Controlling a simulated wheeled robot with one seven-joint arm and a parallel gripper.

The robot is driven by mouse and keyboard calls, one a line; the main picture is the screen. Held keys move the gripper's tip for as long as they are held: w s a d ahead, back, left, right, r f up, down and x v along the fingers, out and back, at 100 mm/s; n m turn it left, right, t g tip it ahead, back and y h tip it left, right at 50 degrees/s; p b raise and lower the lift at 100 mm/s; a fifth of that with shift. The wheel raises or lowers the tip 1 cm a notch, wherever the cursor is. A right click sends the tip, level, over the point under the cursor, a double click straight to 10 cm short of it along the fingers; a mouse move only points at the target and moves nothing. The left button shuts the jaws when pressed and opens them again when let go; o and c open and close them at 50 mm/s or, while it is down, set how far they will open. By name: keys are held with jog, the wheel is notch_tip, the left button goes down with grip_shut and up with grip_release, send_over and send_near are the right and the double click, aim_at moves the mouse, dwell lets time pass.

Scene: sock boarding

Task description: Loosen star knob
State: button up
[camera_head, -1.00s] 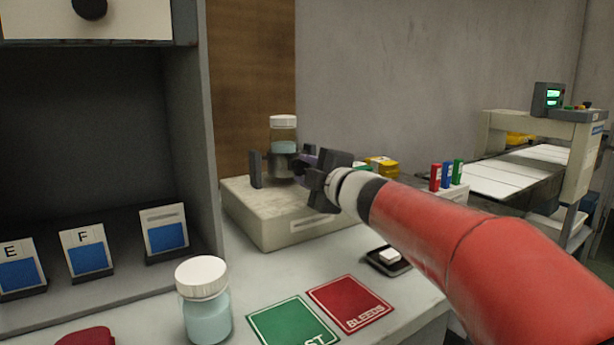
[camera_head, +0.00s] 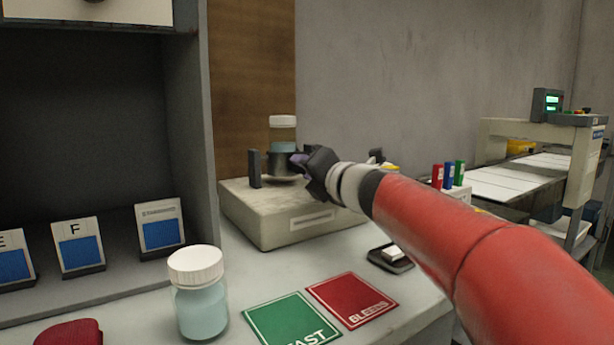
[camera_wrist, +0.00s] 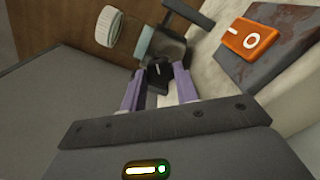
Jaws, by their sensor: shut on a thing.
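The star knob (camera_wrist: 158,74) is a small black lobed part on the side of the dark clamp holder, seen in the wrist view between my purple fingertips. My gripper (camera_wrist: 158,68) is shut on it. In the head view my gripper (camera_head: 300,160) reaches the holder from the right, and my gripper's own dark body hides the knob. A jar with a white lid (camera_head: 283,122) and pale blue contents stands upright in the dark holder (camera_head: 282,162). The holder is on a pale box-shaped base (camera_head: 285,222). The jar also shows sideways in the wrist view (camera_wrist: 106,27).
An upright dark post (camera_head: 255,168) stands left of the holder. An orange panel with a white mark (camera_wrist: 252,41) lies close on the right in the wrist view. A second white-lidded jar (camera_head: 199,305), green card (camera_head: 290,322) and red card (camera_head: 352,300) are in front.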

jog(key=n+b, duration=0.2)
jog(key=n, duration=0.2)
jog(key=shift+n+b, duration=0.5)
jog(key=shift+n, duration=1.2)
jog(key=shift+r, duration=0.1)
jog(key=o, duration=1)
jog(key=v, duration=0.7)
jog(key=shift+s+d, duration=0.25)
jog(key=shift+s, duration=0.05)
